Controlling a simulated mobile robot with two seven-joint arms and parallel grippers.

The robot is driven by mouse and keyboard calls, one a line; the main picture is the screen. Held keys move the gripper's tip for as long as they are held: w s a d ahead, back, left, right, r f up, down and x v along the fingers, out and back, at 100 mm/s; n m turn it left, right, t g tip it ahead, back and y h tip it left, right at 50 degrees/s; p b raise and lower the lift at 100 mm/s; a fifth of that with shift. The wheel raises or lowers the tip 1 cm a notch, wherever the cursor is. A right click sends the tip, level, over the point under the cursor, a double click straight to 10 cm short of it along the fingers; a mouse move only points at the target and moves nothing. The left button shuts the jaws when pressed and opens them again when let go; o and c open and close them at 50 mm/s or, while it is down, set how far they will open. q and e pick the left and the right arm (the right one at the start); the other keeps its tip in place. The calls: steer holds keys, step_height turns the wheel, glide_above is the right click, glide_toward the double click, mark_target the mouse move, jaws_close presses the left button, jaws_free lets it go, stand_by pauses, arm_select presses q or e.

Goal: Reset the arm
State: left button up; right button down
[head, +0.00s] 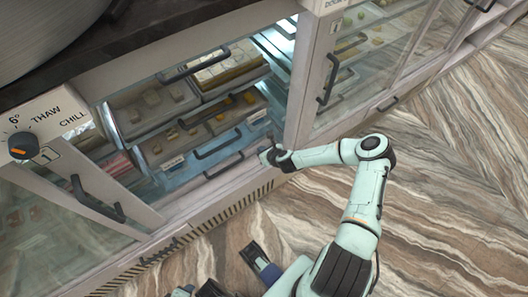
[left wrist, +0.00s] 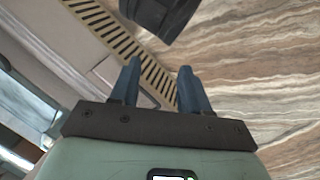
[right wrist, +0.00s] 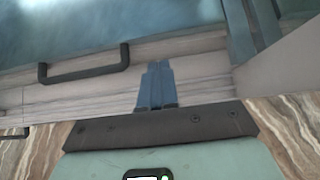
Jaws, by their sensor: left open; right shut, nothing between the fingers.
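My right arm reaches across the head view, and its gripper (head: 268,153) is in front of the lower edge of the open cabinet bay. In the right wrist view the blue fingers (right wrist: 155,85) are together with nothing between them, in front of a pale cabinet face. The left gripper shows clearly in the left wrist view (left wrist: 160,85). Its two blue fingers are apart and empty, over the striped base strip of the counter and the floor. At the bottom of the head view only partial dark and blue parts show, and I cannot tell which is the left gripper.
The counter bay holds several sweet trays (head: 230,68) with black handles. A pale open door (head: 85,185) with a handle stands at left, beside a thaw/chill dial (head: 23,145). More glass doors (head: 350,65) run to the right. The marbled floor (head: 450,190) is clear at right.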

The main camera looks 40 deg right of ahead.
arm_select(q)
steer(key=shift+s+a+r, duration=0.1)
steer(key=shift+s+r, duration=0.1)
steer(key=shift+s, duration=0.1)
arm_select(e)
steer(key=shift+s+r, duration=0.2)
steer(key=shift+s, duration=0.1)
